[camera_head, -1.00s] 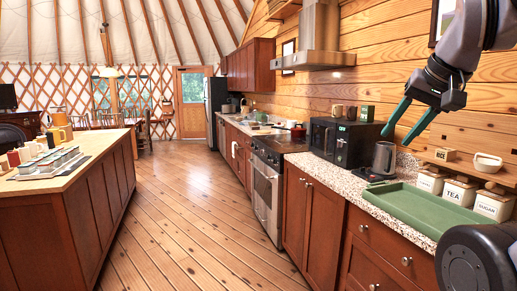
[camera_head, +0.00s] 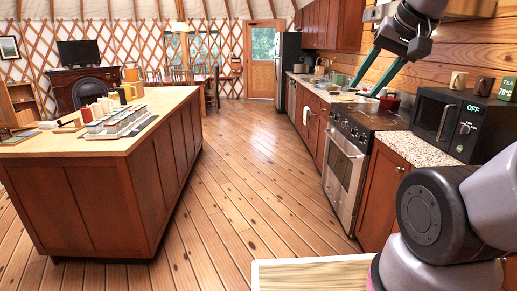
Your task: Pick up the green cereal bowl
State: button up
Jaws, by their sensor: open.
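I cannot pick out the green cereal bowl with certainty. A small greenish thing (camera_head: 338,79) stands on the far part of the right-hand counter, too small to tell what it is. My gripper (camera_head: 362,91) hangs at the upper right with its two teal fingers apart and nothing between them. In the picture its fingertips overlap the counter near the stove, but it appears much closer to me than the counter.
At right are a stove (camera_head: 350,165), red pot (camera_head: 390,101) and microwave (camera_head: 450,120) with mugs on top. A pale wood-edged surface (camera_head: 310,276) is close at the bottom. The floor (camera_head: 235,170) between is clear.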

aim_at(332, 88)
jog(key=i+j+u, duration=0.15)
jog(key=i, duration=4.1)
jog(key=i+z, duration=0.2)
jog(key=i, duration=0.85)
jog(key=i+z, duration=0.2)
jog(key=i, duration=0.85)
jog(key=i+z, duration=0.8)
jog(key=i+j+z, duration=0.25)
jog(key=i+z, duration=0.15)
jog(key=i+j+z, duration=0.4)
jog(key=i+l, duration=0.05)
